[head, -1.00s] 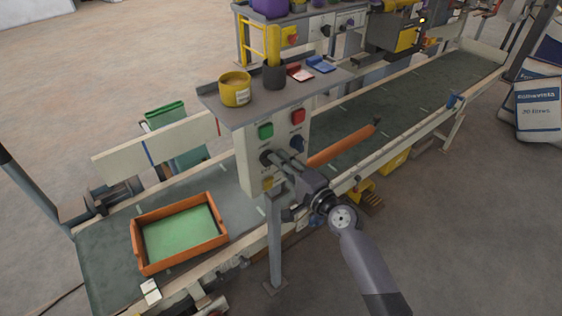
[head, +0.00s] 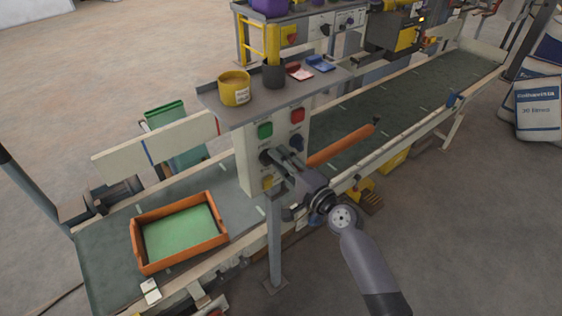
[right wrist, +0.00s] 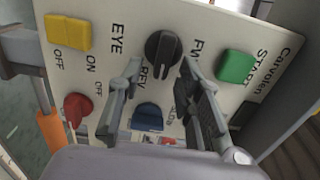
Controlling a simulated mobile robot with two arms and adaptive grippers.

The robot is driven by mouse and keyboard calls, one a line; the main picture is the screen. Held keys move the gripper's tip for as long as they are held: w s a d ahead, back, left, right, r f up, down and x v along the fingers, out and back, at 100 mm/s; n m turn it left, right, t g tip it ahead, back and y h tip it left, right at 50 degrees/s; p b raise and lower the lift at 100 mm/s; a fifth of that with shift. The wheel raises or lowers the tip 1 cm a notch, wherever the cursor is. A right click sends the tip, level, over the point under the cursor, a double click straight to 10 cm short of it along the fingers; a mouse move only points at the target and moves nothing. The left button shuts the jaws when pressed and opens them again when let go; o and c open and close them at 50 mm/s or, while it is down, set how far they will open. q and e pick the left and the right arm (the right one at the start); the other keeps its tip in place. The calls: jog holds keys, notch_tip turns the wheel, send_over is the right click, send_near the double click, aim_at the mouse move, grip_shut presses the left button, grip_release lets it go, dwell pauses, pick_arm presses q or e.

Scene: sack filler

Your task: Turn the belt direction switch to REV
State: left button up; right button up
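The belt direction switch is a black knob (right wrist: 165,52) with the labels FWD and REV beside it. It sits on a pale control panel (right wrist: 215,25). In the head view the knob (head: 265,156) is below the green button, partly hidden by my right gripper (head: 276,163). In the right wrist view my right gripper (right wrist: 160,72) is open, one finger on each side of the knob. I cannot tell whether the fingers touch it. The knob's exact pointing is hard to read. My left gripper is not in view.
Near the knob are a green START button (right wrist: 235,66), a yellow EYE switch (right wrist: 68,32), a red knob (right wrist: 76,108) and a blue knob (right wrist: 148,115). An orange bar (head: 342,146) lies right of the panel. An orange tray (head: 180,266) is on the belt.

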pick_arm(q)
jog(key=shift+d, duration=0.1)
pick_arm(e)
jog(key=v, duration=1.2)
